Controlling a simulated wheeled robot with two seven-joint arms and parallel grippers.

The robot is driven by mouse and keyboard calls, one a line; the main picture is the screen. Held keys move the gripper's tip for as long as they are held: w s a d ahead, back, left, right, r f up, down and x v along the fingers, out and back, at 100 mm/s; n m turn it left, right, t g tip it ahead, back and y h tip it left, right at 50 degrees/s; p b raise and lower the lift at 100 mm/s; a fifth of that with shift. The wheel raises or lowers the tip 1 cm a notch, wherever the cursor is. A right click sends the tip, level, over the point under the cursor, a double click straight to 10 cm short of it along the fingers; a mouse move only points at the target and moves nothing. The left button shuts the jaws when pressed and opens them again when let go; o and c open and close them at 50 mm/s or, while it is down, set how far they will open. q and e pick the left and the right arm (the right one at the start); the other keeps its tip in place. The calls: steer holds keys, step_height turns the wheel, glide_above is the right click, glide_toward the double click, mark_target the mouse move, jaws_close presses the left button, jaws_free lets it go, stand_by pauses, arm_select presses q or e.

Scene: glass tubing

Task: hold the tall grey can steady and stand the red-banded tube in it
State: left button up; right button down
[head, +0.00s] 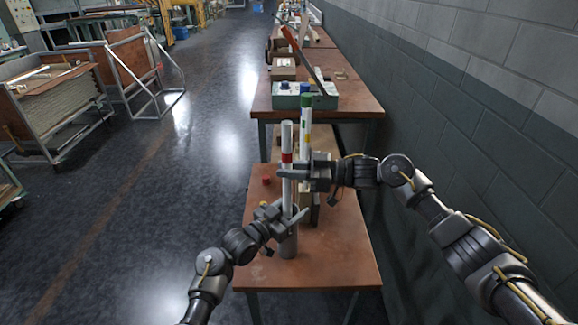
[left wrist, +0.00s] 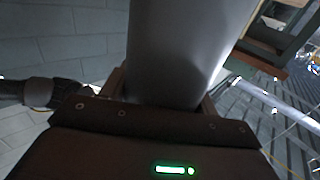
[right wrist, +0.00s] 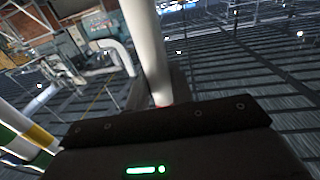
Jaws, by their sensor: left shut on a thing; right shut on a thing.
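The red-banded tube (head: 287,136) is white and stands about upright. My right gripper (head: 285,173) is shut on it just below its red band (head: 287,158); it also shows in the right wrist view (right wrist: 146,40). The tall grey can (head: 289,244) stands on the near table, directly below the tube.
A small red object (head: 266,181) lies on the near table (head: 340,268). A wall runs along the right.

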steer(key=shift+f, duration=0.9)
stand_by(0.6)
steer(key=c, duration=1.1)
jaws_free()
steer(key=shift+c, duration=0.2)
steer(key=d, duration=0.7)
steer(key=shift+s+d, duration=0.2)
steer(key=shift+s, duration=0.25)
arm_select(q)
steer(key=o, duration=1.1)
steer(key=shift+o, duration=0.2)
